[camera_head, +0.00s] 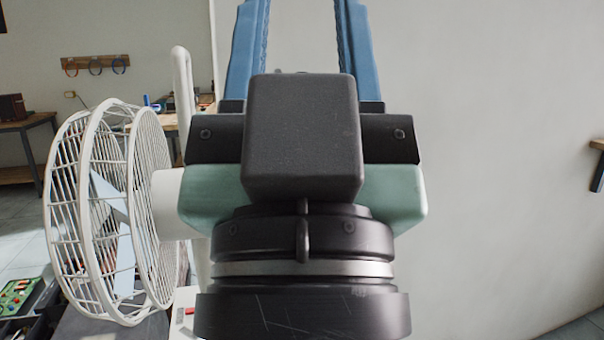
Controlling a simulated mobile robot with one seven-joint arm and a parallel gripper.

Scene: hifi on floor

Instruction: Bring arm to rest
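My gripper (299,20) fills the middle of the head view, very close to the camera. It points upward, with its black wrist and flange at the bottom and a dark box-shaped housing in front of the green body. Its two blue fingers rise at the top and are wide apart, with only pale wall seen between them. The fingertips are cut off by the upper edge of the picture. No held object shows between the visible parts of the fingers.
A white caged fan (105,210) stands at the left, partly hidden by my gripper. A green circuit board (18,297) lies at the lower left. A workbench (28,122) stands farther back left. A bare pale wall (500,150) fills the right, with a table edge (598,145) at far right.

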